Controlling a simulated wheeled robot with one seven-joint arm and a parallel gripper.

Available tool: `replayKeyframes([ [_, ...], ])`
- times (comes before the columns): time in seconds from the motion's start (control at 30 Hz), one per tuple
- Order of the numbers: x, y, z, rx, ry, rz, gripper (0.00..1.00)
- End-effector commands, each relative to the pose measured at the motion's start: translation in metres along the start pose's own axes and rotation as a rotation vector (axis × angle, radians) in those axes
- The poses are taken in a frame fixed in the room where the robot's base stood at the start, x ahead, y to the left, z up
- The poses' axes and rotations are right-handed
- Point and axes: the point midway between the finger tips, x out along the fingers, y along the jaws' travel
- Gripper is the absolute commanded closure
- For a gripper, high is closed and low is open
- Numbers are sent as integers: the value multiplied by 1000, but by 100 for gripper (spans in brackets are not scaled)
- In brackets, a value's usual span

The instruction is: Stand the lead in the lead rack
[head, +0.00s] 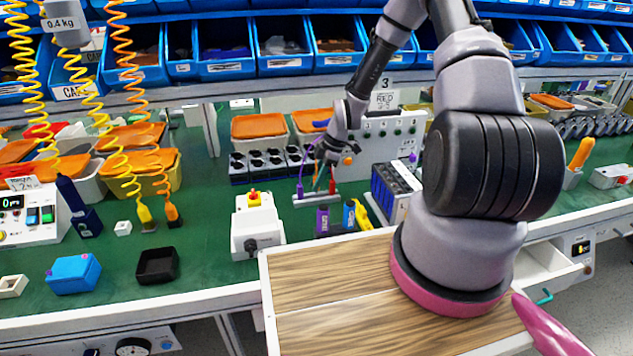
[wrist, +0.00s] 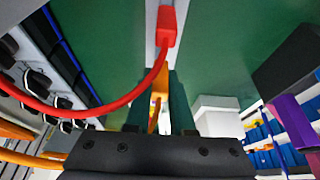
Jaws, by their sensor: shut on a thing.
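My gripper (head: 322,180) is at the lead rack, a pale bar (head: 316,200) on the green bench. In the wrist view its two dark green fingers (wrist: 160,100) are shut on the orange lead (wrist: 159,82), whose cable loops off to the left. A red lead (head: 332,182) stands at the rack's right part, and a purple lead (head: 300,190) at its left end. In the wrist view the red plug (wrist: 166,25) is ahead of the fingers, on the rack strip (wrist: 151,30). Whether the orange lead's tip is in a rack hole is hidden.
A panel marked 3 (head: 385,130) stands behind my gripper. Black sockets or clips (head: 265,163) line up to the left. A white box with a red and yellow button (head: 257,228) and small purple and blue-yellow items (head: 322,220) stand in front.

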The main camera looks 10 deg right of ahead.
Motion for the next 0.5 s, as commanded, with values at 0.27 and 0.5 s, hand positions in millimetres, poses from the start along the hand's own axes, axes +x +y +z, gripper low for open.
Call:
replayKeyframes([
  [0.27, 8, 0, 3, 1, 0, -1, 100],
  [0.5, 14, 0, 6, 1, 0, -1, 100],
])
